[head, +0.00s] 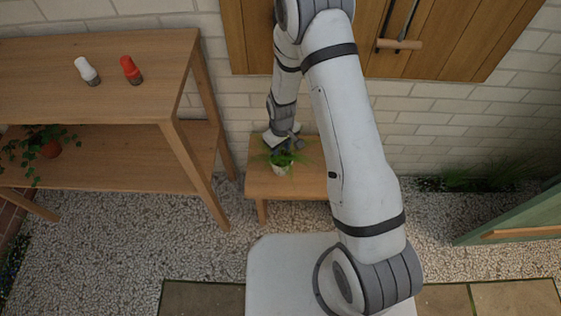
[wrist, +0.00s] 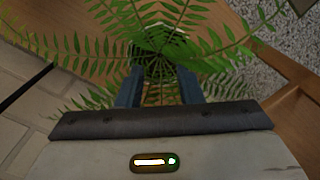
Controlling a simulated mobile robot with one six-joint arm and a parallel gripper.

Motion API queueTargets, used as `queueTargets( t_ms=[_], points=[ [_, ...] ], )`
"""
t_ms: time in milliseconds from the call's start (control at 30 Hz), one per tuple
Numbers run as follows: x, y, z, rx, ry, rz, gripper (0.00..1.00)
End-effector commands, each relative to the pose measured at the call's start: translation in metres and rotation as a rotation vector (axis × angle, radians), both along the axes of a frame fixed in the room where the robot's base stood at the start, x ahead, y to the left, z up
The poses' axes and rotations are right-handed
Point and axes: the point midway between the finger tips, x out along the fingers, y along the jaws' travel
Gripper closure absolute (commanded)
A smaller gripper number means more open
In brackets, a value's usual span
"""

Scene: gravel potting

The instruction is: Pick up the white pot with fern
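The white pot with fern (head: 281,170) stands on a small wooden bench (head: 258,187) against the wall. Its green fronds spread around the top. My gripper (head: 284,146) is above the fern, pointing down at it. In the wrist view, the two dark fingers of my gripper (wrist: 160,88) are apart. The fern (wrist: 165,50) fills the space in front of and between them, with fronds around the fingers. The pot itself is mostly hidden by fronds in the wrist view, and no grip on it shows.
A wooden shelf unit (head: 120,95) at left holds a white bottle (head: 86,70) and a red bottle (head: 130,69) on top. A terracotta pot with a trailing plant (head: 48,147) sits on its lower shelf. A green door-like panel (head: 515,215) is at right. Gravel (head: 130,240) lies open between.

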Motion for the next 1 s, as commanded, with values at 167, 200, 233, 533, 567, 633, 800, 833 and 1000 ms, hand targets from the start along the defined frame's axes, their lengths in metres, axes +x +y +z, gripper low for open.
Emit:
queueTargets(
  t_ms=[167, 200, 233, 533, 567, 633, 800, 833, 1000],
  points=[
    [0.0000, 0.0002, 0.0002, 0.000, 0.000, 0.000, 0.82],
    [-0.0001, 0.0003, 0.0002, 0.000, 0.000, 0.000, 0.85],
    [-0.0001, 0.0003, 0.0002, 0.000, 0.000, 0.000, 0.88],
    [-0.0001, 0.0005, 0.0002, 0.000, 0.000, 0.001, 1.00],
    [-0.0002, 0.0006, 0.0002, 0.000, 0.000, 0.001, 1.00],
    [-0.0002, 0.0006, 0.0002, 0.000, 0.000, 0.001, 1.00],
    [-0.0003, 0.0007, 0.0002, 0.000, 0.000, 0.001, 1.00],
    [-0.0003, 0.0008, 0.0002, 0.000, 0.000, 0.001, 1.00],
    [-0.0003, 0.0009, 0.0002, 0.000, 0.000, 0.002, 1.00]
  ],
)
